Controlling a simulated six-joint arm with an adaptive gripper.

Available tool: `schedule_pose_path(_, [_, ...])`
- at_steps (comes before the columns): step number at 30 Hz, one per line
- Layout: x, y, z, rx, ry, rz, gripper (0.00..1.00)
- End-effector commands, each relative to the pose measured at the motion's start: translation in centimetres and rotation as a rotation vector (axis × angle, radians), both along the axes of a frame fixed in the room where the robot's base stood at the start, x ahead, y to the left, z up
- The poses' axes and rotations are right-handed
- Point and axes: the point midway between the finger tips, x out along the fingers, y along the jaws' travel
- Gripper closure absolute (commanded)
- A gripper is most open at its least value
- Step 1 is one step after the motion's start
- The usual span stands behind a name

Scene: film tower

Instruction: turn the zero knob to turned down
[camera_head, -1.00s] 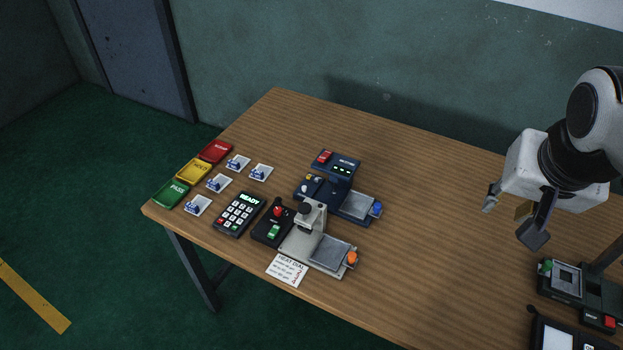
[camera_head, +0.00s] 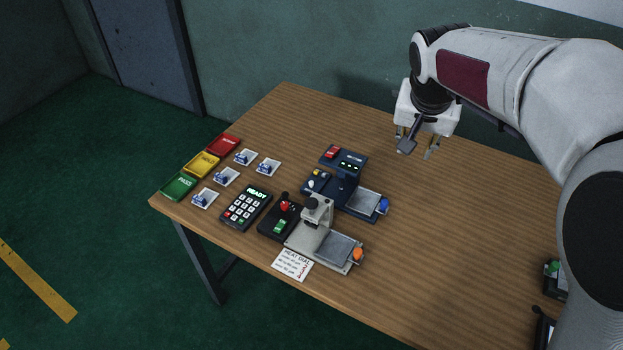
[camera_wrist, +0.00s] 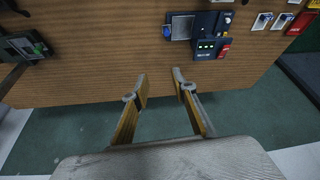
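No label reading "zero" is legible, so I cannot tell which knob is the zero knob. A dark blue device (camera_head: 343,187) stands near the table's middle, with a blue knob (camera_head: 383,206) at its plate's right edge. White and yellow controls (camera_head: 314,180) sit on its left part. A grey device (camera_head: 306,237) in front has an orange knob (camera_head: 358,254). My gripper (camera_head: 418,149) is open and empty above the table's back, right of the blue device and apart from it. The wrist view shows both fingers (camera_wrist: 158,82) spread, with the blue knob (camera_wrist: 167,32) beyond them.
A keypad reading READY (camera_head: 246,208), a black box with red and green controls (camera_head: 280,218), a HEAT DIAL card (camera_head: 293,264) and red, yellow and green trays (camera_head: 201,165) occupy the left. Table to the right of the devices is bare up to equipment (camera_head: 553,281) at the right edge.

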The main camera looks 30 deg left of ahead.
Motion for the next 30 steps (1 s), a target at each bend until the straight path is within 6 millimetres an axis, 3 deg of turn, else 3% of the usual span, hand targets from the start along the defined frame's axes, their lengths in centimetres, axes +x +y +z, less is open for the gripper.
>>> schedule_pose_path(15, [2.4,11.9,-7.9,-0.007,0.012,0.048,0.73])
schedule_pose_path(30, [1.2,22.4,-17.0,-0.013,0.014,0.092,0.73])
